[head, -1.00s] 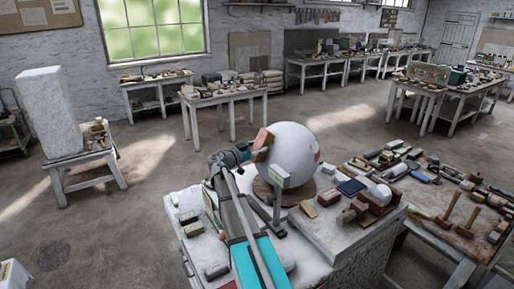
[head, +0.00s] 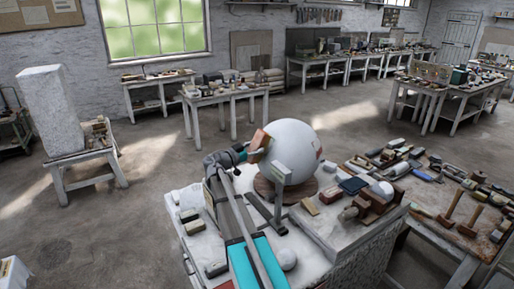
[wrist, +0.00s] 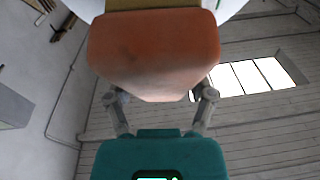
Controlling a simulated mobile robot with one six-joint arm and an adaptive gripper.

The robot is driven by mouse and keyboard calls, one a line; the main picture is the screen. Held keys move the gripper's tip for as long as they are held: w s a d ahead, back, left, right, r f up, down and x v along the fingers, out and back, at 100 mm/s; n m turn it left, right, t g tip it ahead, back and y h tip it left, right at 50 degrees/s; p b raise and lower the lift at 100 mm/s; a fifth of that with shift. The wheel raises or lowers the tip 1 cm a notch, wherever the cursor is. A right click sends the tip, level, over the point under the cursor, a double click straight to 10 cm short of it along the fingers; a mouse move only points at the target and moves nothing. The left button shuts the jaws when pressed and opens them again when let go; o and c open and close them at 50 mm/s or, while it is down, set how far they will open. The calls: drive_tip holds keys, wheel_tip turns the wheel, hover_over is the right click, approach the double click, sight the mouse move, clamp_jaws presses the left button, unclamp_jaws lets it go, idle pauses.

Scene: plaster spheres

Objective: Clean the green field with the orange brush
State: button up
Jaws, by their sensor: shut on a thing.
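The large white plaster sphere (head: 298,150) sits on a round brown stand (head: 265,187) on the pale work block. My gripper (head: 242,151) is at the sphere's upper left, shut on the orange brush (head: 258,138). The brush lies against or very close to the sphere's left side; contact is unclear. In the wrist view the brush (wrist: 155,48) fills the top middle between my fingers, with a tan strip (wrist: 152,4) above it and white sphere surface beside it. No green field shows.
Small blocks, a dark blue pad (head: 353,185) and a brown wooden tool (head: 370,205) lie to the right. A tool-covered table (head: 425,195) adjoins. Open floor lies left.

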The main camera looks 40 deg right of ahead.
drive_tip(key=shift+d+f+b, duration=0.3)
drive_tip(key=shift+d, duration=0.3)
idle(1.0)
drive_tip(key=shift+w+a+f+b, duration=0.1)
drive_tip(key=shift+a+f+b, duration=0.25)
drive_tip(key=shift+f+b, duration=0.1)
drive_tip(key=shift+a+f+b, duration=0.15)
drive_tip(key=shift+f+b, duration=0.4)
drive_tip(key=shift+r, duration=0.1)
idle(0.6)
drive_tip(key=shift+d+r+p, duration=0.25)
drive_tip(key=shift+r+p, duration=0.25)
drive_tip(key=shift+p, duration=0.05)
drive_tip(key=shift+d+r+p, duration=0.2)
drive_tip(key=shift+r+p, duration=0.25)
drive_tip(key=shift+p, duration=0.05)
